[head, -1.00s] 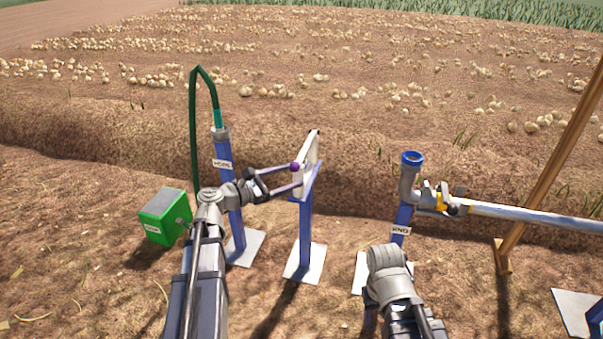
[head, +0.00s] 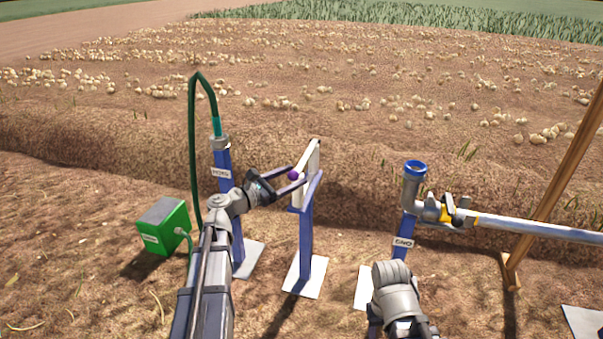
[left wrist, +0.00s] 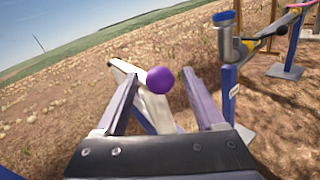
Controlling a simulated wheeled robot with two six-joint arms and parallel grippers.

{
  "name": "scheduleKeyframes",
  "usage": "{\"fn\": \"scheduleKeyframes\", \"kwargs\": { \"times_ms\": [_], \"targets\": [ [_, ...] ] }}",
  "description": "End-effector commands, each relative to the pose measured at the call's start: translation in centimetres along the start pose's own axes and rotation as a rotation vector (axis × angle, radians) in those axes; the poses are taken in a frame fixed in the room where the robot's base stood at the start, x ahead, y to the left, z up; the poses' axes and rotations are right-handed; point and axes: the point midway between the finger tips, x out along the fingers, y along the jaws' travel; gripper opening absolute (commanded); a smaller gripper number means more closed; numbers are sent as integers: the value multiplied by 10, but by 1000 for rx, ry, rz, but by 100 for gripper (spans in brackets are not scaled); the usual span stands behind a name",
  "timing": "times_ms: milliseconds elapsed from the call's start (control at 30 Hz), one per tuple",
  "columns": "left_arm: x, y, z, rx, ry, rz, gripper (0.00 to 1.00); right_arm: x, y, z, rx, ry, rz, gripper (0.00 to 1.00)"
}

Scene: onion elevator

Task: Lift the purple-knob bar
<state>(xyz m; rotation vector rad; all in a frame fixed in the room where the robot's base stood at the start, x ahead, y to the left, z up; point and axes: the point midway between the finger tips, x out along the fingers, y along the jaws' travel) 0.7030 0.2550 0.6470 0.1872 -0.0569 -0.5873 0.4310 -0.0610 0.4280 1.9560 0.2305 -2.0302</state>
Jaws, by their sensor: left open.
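The purple knob (head: 294,175) sits on the near face of a pale bar (head: 312,157), which rests on a blue stand (head: 306,225) in the head view. My left gripper (head: 296,176) is open, with its fingers reaching toward the bar and the knob between or just past the tips. In the left wrist view the purple knob (left wrist: 160,80) lies between the two finger ends, and the pale bar (left wrist: 130,75) slants behind it. I cannot tell whether the fingers touch the knob. My right gripper is hidden behind its arm at the lower right of the head view.
A blue post with a green hose (head: 192,130) stands left of the bar, and a green box (head: 163,226) lies at the far left. A blue-topped pipe fitting (head: 414,180) with a yellow-banded pipe (head: 500,221) is at the right.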

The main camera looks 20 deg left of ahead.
Motion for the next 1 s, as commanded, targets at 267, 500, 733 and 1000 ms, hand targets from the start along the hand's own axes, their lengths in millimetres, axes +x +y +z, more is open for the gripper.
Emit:
{"fn": "scheduleKeyframes", "kwargs": {
  "times_ms": [267,500,733,1000],
  "targets": [
    [34,0,0,1,0,0,71,0,0,0,0,0,0,50],
    [39,0,0,1,0,1,71,0,0,0,0,0,0,50],
    [38,0,0,1,0,1,62,0,0,0,0,0,0,50],
    [38,0,0,1,0,1,32,0,0,0,0,0,0,50]
  ]
}}
